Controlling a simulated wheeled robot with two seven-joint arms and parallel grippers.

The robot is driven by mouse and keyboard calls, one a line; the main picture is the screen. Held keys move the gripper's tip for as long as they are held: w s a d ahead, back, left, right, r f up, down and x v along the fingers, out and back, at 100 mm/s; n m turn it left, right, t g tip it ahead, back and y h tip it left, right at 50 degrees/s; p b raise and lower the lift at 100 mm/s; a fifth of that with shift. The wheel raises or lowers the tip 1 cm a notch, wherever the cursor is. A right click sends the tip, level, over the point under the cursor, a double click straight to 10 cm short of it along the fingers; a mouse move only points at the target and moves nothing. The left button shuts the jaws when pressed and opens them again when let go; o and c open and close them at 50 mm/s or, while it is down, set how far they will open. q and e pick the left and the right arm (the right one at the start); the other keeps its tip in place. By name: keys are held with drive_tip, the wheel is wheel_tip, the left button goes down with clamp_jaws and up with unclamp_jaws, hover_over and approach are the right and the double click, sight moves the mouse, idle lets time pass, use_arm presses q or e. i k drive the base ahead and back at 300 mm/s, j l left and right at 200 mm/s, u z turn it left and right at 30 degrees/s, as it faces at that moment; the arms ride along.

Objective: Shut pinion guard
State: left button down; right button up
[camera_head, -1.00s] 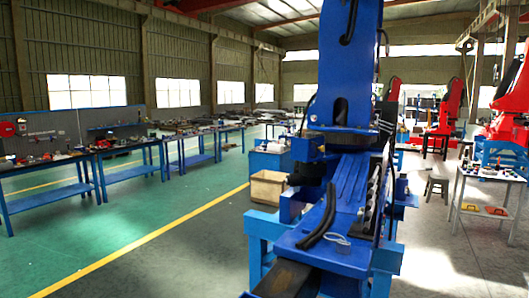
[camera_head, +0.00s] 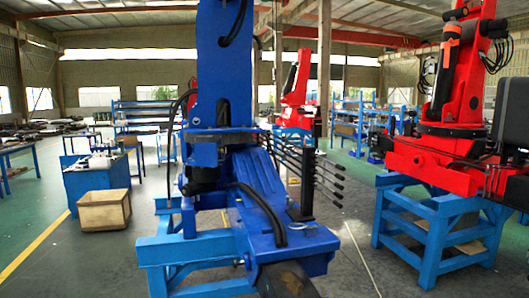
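A large blue crane-like arm (camera_head: 224,65) stands upright in the middle of the head view, on a blue steel stand (camera_head: 195,250). Its blue sloped base (camera_head: 258,180) carries a black hose (camera_head: 265,212) and a row of black-tipped rods (camera_head: 318,172) on its right side. A dark rounded part (camera_head: 287,280) shows at the bottom edge below the base. I cannot tell which part is the pinion guard, or whether a guard is open or shut. Neither of my grippers is in view.
A red robot arm (camera_head: 458,100) stands on a blue frame (camera_head: 425,228) at the right. Another red arm (camera_head: 296,95) is farther back. A cardboard box (camera_head: 104,210) sits left of the blue stand by a blue cabinet (camera_head: 95,183). Open floor lies between the stands.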

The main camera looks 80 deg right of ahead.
sight(207, 154)
drive_tip(key=i+l+z, duration=0.25)
drive_tip(key=z, duration=0.15)
drive_tip(key=i+l+z, duration=0.15)
drive_tip(key=i+z, duration=1.1)
drive_tip(key=i+j+z, duration=0.25)
drive_tip(key=z, duration=0.2)
